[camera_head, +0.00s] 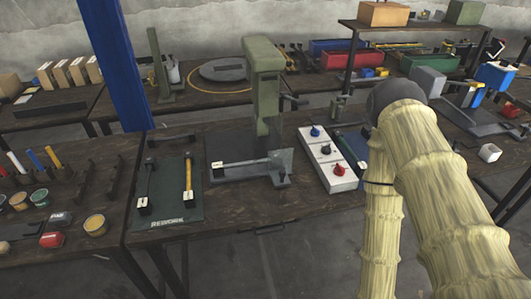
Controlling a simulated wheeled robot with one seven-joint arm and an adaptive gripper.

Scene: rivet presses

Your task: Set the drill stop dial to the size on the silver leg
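A white panel (328,158) with three knobs stands on the dark bench right of the green press. It has a blue knob (315,131), a dark red knob (325,149) and a red knob (339,169). I cannot tell which is the drill stop dial, nor read any markings. A silver-looking leg (243,163) lies across the press base, with a white tag (218,171) at its left end. The tag's writing is too small to read. My arm, in a beige sleeve, bends at the right, and its lower part leaves the bottom edge. My gripper is not visible.
The green press (264,85) stands mid-bench. A green REWORK mat (170,212) holds a dark leg (149,182) and a yellow leg (188,178), both tagged. Cups and tools crowd the left bench. Bare bench (262,204) lies before the press.

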